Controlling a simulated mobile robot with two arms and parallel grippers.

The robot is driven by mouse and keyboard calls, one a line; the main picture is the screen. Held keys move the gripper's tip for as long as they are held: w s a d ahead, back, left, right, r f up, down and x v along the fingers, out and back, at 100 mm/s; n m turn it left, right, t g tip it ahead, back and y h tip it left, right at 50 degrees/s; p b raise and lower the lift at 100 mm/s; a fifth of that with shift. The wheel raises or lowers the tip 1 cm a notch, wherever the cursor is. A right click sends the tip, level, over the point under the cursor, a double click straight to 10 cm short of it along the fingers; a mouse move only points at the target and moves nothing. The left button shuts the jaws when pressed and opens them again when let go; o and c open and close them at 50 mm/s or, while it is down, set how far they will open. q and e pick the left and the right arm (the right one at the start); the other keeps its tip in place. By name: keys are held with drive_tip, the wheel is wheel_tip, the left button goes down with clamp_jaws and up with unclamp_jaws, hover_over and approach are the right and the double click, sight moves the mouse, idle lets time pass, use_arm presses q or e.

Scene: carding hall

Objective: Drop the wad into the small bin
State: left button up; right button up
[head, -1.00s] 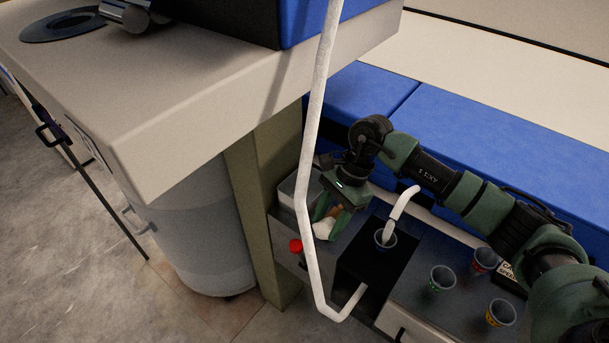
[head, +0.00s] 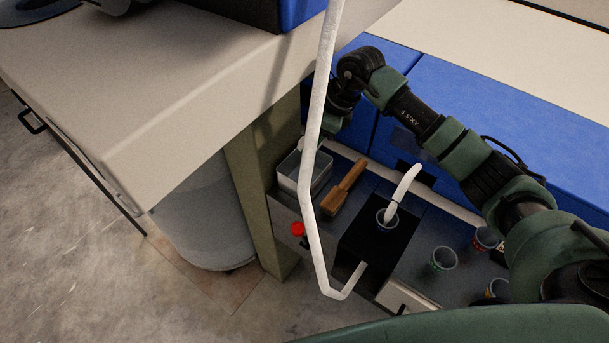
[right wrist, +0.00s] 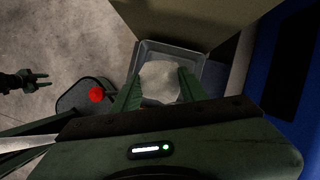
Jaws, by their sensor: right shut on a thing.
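The white wad (right wrist: 160,82) is between the fingers of my right gripper (right wrist: 160,77) in the right wrist view. In the head view the right gripper (head: 335,122) is above the small bin, partly behind a pale pipe, and the wad cannot be made out. The small grey bin (head: 288,184) stands at the back left of the dark bench. In the right wrist view its rim (right wrist: 172,46) shows around and behind the wad, with the wad over its opening. My left gripper (right wrist: 40,79) is far off at the left of that view, its fingers apart and empty.
The pale bent pipe (head: 313,130) crosses in front of the bin. A wooden brush (head: 345,188) lies right of the bin. A red knob (head: 297,229) sits at the bench front. Several small cups, including one (head: 444,259), stand to the right. A beige table edge overhangs the left.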

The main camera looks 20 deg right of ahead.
wheel_tip(320, 180, down, 2)
drive_tip(key=shift+f+b, duration=0.15)
drive_tip(key=shift+b, duration=0.15)
drive_tip(key=shift+f, duration=0.15)
use_arm(q)
drive_tip(key=shift+w+f, duration=0.45)
drive_tip(key=shift+f, duration=0.05)
use_arm(e)
drive_tip(key=o, duration=1.4)
drive_tip(key=shift+c, duration=0.2)
drive_tip(key=b+v, duration=0.2)
drive_tip(key=v, duration=0.2)
drive_tip(key=shift+d+r+b, duration=0.2)
drive_tip(key=shift+r+b, duration=0.05)
drive_tip(key=shift+b, duration=0.05)
use_arm(q)
wheel_tip(320, 180, down, 7)
drive_tip(key=b, duration=0.4)
drive_tip(key=shift+s, duration=0.15)
use_arm(e)
drive_tip(key=s+d, duration=0.6)
drive_tip(key=d, duration=0.4)
drive_tip(key=shift+d+r, duration=0.15)
drive_tip(key=shift+d, duration=0.05)
use_arm(q)
drive_tip(key=shift+r, duration=0.1)
